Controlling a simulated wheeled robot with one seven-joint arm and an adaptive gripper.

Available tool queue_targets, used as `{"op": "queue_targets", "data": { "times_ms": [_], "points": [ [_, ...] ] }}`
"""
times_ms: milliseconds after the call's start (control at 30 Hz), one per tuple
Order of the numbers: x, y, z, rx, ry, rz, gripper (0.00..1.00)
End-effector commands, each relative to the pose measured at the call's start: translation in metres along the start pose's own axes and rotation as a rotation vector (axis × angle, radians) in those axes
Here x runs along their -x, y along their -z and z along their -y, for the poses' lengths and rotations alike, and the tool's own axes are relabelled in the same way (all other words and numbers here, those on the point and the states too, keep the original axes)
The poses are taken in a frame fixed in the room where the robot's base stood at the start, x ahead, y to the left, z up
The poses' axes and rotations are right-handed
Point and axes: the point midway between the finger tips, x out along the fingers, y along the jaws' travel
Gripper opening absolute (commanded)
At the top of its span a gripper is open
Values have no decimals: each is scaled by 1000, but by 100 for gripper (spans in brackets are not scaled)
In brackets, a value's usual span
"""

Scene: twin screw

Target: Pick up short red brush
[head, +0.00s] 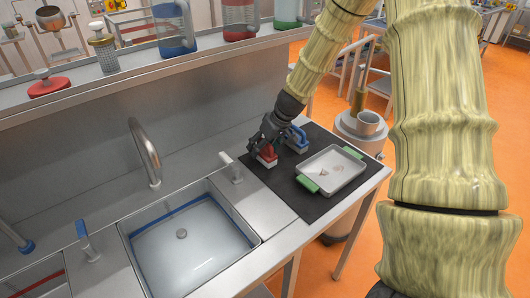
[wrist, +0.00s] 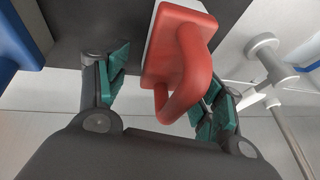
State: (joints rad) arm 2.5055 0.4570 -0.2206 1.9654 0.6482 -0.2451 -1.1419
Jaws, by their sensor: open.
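The short red brush (head: 267,158) stands on the black mat (head: 314,212) beside the sink, at the mat's left end. In the wrist view the brush (wrist: 182,58) shows a red looped handle and a pale edge along its base. My gripper (head: 262,147) is down at the brush, and it partly hides it in the head view. In the wrist view my gripper (wrist: 160,95) is open, with its teal finger pads on either side of the red handle. The right pad is close to the handle; I cannot tell whether they touch. The left pad stands clear of it.
A blue brush (head: 298,138) stands just right of the red one. A metal tray (head: 347,182) with green handles lies on the mat further right. A tap lever (head: 232,168) stands close on the left, beside the sink (head: 190,262). A shelf with jugs runs behind.

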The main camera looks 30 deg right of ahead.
Motion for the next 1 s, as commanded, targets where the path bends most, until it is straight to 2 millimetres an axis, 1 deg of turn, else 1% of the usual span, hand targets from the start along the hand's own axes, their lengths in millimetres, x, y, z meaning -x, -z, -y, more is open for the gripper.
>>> {"op": "queue_targets", "data": {
  "times_ms": [133, 400, 567, 600, 700, 767, 800, 1000],
  "points": [
    [-6, 0, 0, -1, -1, 0, 67],
    [-8, 0, 0, -1, 0, -1, 67],
    [-7, 0, 0, -1, 0, 0, 38],
    [-7, 0, 0, -1, 0, 0, 31],
    [-7, 0, 0, -1, 0, 0, 15],
    [-8, 0, 0, -1, 0, 0, 15],
    [-7, 0, 0, -1, 0, 0, 11],
    [-8, 0, 0, -1, 0, 0, 10]
  ]
}}
